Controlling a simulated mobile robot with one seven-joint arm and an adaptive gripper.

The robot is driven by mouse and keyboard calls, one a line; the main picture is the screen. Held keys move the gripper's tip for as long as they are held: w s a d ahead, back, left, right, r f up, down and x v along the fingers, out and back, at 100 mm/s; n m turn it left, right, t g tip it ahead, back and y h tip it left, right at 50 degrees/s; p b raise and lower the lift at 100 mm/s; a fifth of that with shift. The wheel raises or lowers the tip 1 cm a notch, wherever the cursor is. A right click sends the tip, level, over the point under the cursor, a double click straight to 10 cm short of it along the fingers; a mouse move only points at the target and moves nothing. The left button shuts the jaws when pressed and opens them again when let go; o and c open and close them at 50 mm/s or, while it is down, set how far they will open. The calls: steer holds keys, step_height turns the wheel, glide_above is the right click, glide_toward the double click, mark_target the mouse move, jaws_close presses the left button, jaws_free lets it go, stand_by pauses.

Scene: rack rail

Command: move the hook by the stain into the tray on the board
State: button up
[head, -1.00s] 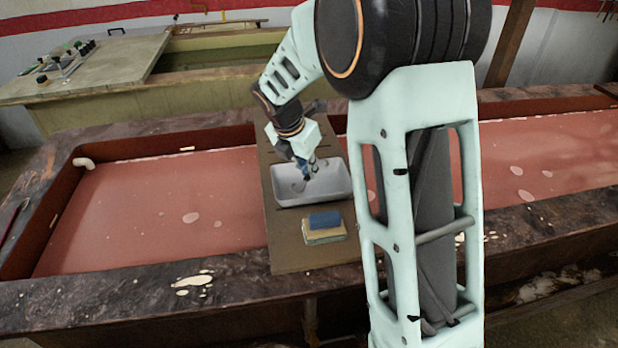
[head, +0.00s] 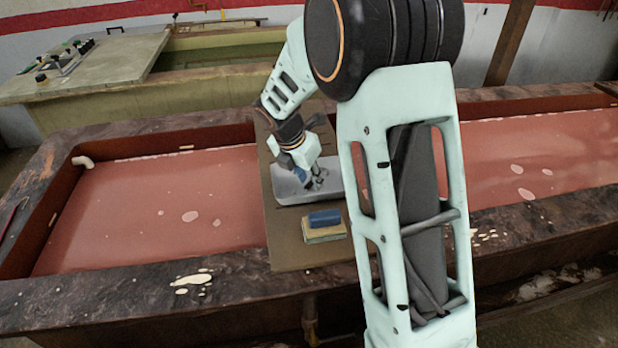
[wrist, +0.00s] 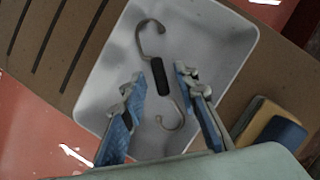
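The hook (wrist: 160,77) is a thin S-shaped metal piece with a black sleeve in its middle. In the wrist view it lies in the pale grey tray (wrist: 105,55), which sits on the brown board (wrist: 262,95). My gripper (wrist: 159,74) is open, with one blue-padded finger on each side of the hook and gaps showing between. In the head view my gripper (head: 317,183) is down at the tray (head: 288,192) on the board (head: 290,252). The hook is too small and covered there to make out clearly.
A blue-and-tan block (head: 324,226) lies on the board just in front of the tray. Pale stains (head: 193,281) mark the dark rim, and others (head: 190,217) mark the red basin floor. A white pipe end (head: 83,161) is at the far left. The left basin is clear.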

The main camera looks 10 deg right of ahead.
steer(key=shift+a+r, duration=0.1)
steer(key=shift+r, duration=0.35)
steer(key=v, duration=1.1)
steer(key=shift+s+r, duration=0.15)
steer(key=shift+s, duration=0.05)
